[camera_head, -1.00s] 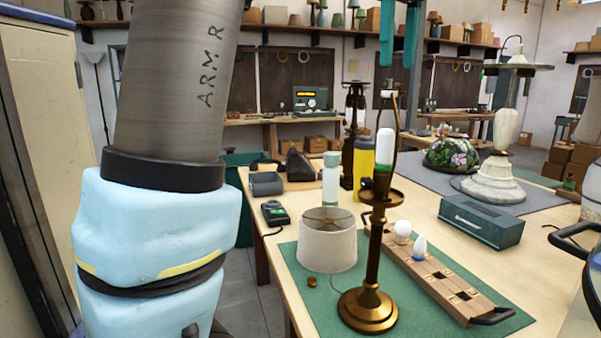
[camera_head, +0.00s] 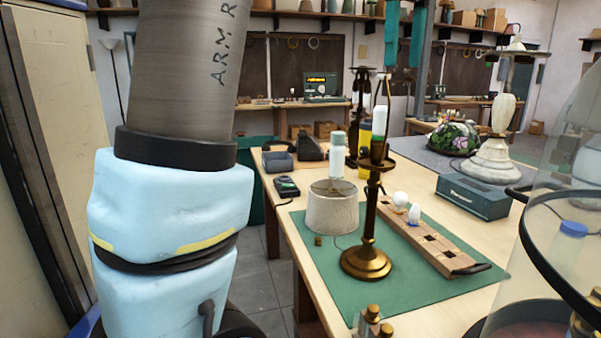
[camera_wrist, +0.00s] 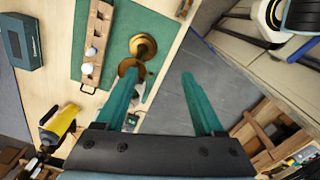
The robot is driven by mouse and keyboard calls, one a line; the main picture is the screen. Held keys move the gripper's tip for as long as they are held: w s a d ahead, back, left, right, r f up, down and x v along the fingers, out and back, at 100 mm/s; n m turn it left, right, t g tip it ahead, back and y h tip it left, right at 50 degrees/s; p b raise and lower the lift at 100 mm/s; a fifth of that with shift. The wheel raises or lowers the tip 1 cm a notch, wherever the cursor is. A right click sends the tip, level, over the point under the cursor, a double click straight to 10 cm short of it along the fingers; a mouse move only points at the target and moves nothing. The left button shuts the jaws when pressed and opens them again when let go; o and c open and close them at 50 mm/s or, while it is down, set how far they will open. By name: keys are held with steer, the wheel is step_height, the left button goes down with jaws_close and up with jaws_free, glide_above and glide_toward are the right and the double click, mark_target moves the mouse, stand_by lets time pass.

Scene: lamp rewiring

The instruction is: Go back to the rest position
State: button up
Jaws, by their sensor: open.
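My gripper (camera_head: 404,65) shows its two teal fingers at the top of the head view, pointing down. In the wrist view, my gripper (camera_wrist: 158,80) is open, with nothing between its fingers. A brass lamp (camera_head: 368,225) stands upright on the green mat (camera_head: 410,285), with a white and green piece (camera_head: 379,122) at its top. In the wrist view, the lamp (camera_wrist: 142,46) is seen from above beside the left finger, which partly covers it. My large arm link fills the left of the head view.
A drum lampshade (camera_head: 333,208), a wooden bulb rack (camera_head: 430,240) and a grey-green box (camera_head: 473,198) are on the workbench. A glass vessel (camera_head: 560,240) stands close at the right. Grey floor (camera_head: 255,300) shows left of the bench.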

steer(key=w+a+f+m, duration=0.2)
steer(key=a+f, duration=0.4)
steer(key=f, duration=0.4)
steer(key=w+a+f+m, duration=0.25)
steer(key=a+f, duration=0.35)
steer(key=f, duration=0.4)
steer(key=s+a+f+m, duration=0.1)
steer(key=s+a+f, duration=0.3)
steer(key=a+f, duration=0.2)
steer(key=s+a+f+m+t, duration=0.1)
steer(key=s+a+f, duration=0.4)
steer(key=f, duration=0.5)
steer(key=shift+a+m+t, duration=0.3)
steer(key=shift+a+m, duration=0.3)
steer(key=shift+m, duration=0.15)
